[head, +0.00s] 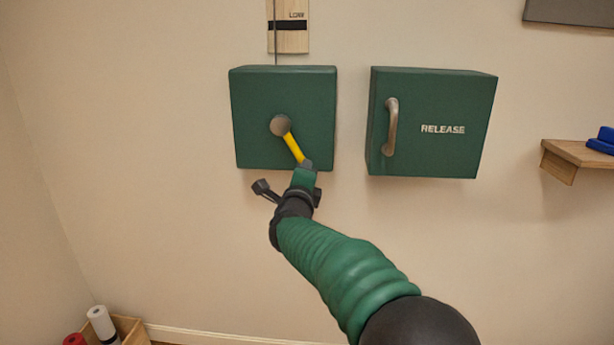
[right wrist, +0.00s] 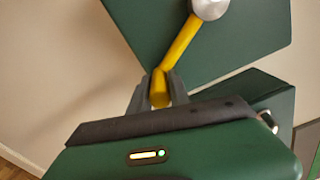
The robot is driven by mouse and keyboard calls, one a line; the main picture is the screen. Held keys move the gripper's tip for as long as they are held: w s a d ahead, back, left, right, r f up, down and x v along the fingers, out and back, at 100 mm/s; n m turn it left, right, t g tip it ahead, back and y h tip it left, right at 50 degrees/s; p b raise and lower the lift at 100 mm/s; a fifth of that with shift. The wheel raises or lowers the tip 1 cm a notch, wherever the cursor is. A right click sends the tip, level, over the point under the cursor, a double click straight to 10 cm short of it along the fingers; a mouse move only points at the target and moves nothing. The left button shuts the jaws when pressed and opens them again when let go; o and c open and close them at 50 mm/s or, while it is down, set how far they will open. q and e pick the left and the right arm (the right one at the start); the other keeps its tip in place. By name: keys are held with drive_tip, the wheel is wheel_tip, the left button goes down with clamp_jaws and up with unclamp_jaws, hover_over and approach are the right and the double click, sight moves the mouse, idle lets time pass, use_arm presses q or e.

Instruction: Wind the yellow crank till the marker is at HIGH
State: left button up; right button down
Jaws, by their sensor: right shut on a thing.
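The yellow crank (head: 292,146) runs down and to the right from a round grey hub (head: 280,125) on the front of the left green box (head: 253,95). My right gripper (head: 305,165) is shut on the crank's outer end. In the right wrist view, the yellow crank (right wrist: 180,48) ends between the two dark fingers of the gripper (right wrist: 159,88). Above the box is a wooden strip (head: 289,43) labelled LOW, with a black band (head: 288,26) across it just below the label. No HIGH label is in view. My left gripper is not in view.
A second green box (head: 440,150) marked RELEASE, with a metal handle (head: 391,127), hangs to the right. A wooden shelf (head: 580,152) with a blue object (head: 602,139) is at the right edge. A wooden crate (head: 130,328) with rolls stands low at left.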

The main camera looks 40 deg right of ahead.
drive_tip(key=shift+f, duration=0.5)
drive_tip(key=c, duration=1.2)
unclamp_jaws()
drive_tip(key=shift+r, duration=0.2)
drive_tip(key=p+v, duration=0.3)
drive_tip(key=v, duration=1.3)
drive_tip(key=shift+s+a, duration=0.25)
drive_tip(key=shift+a, duration=0.05)
